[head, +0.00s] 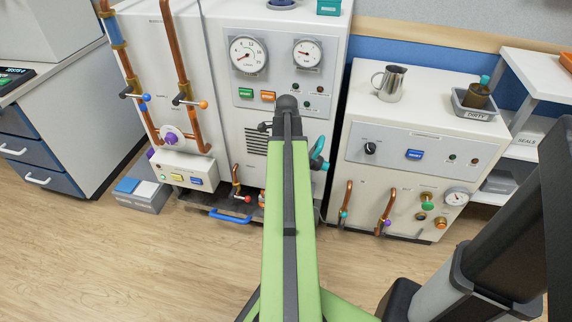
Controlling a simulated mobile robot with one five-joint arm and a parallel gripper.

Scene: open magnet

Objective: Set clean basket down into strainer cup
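My green arm reaches forward across the middle of the head view, and its dark far end (287,104) lies in front of the large white machine. The fingers cannot be made out, so I cannot tell whether the gripper is open or holds anything. A teal curved part (318,152) shows just right of the arm; I cannot tell what it belongs to. No clean basket or strainer cup can be clearly identified; the arm hides part of the machine's lower front. A brown basket-like piece with a teal knob (479,94) stands in a grey tray labelled DIRTY (476,115).
The large machine (222,130) has gauges, copper pipes and valves. A lower white cabinet (414,150) stands at right, with a metal jug (390,84) on top. A grey box (145,199) sits on the floor at left. Open wooden floor (130,265) lies in front.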

